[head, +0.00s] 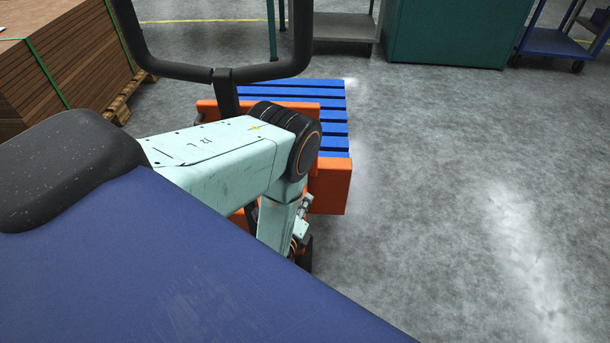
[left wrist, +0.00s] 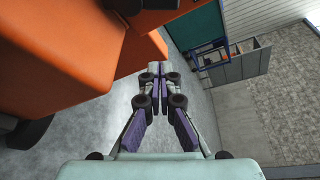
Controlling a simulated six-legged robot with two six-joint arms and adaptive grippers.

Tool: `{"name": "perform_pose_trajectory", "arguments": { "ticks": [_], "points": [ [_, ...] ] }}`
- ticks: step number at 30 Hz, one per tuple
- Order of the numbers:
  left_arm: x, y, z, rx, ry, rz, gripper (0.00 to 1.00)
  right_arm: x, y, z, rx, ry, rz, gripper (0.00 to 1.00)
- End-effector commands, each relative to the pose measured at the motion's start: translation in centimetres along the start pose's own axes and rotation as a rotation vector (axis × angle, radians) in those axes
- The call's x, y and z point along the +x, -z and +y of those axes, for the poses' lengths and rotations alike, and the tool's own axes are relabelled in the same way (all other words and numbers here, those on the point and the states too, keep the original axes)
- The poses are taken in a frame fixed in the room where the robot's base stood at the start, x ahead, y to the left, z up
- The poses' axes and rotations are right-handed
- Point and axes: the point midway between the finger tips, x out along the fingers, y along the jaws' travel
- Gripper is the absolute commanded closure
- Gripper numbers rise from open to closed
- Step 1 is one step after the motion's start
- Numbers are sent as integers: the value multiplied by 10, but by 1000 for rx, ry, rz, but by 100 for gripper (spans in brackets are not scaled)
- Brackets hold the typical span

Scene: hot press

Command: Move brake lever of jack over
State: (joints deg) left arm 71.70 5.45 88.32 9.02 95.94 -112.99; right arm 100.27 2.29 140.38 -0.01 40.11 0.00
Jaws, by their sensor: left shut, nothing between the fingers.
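The orange jack (head: 331,185) stands in front of me with its black handle (head: 226,95) rising at its near side. My left arm reaches over it from the left. My left gripper (head: 304,250) hangs low beside the jack's near right side, partly hidden by my own arm. In the left wrist view the gripper (left wrist: 160,82) is shut with nothing between its fingers. The jack's orange body (left wrist: 60,50) fills the upper left there, apart from the fingertips in the picture. A black part (left wrist: 142,6) shows at the top edge. I cannot make out which part is the brake lever.
A blue slatted pallet (head: 335,98) lies behind the jack's orange front. Stacked brown boards (head: 62,65) stand at the left. A teal cabinet (head: 450,30) and a blue cart (head: 553,42) are at the back. The grey floor on the right is clear.

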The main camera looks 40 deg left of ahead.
Motion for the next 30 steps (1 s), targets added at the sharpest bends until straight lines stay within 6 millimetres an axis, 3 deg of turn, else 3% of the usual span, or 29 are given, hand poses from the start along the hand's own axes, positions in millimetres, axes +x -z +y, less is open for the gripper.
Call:
{"name": "perform_pose_trajectory", "arguments": {
  "ticks": [14, 20, 30],
  "points": [
    [4, -1, -2, 23, 11, -7, 100, 2, 0, 0, 0, 0, 0, 59],
    [30, -1, -1, 22, 13, -9, 100, 14, 0, 0, 0, 0, 0, 59],
    [89, -1, 0, 22, 12, -8, 100, 41, 0, 0, 0, 0, 0, 59]
  ]
}}
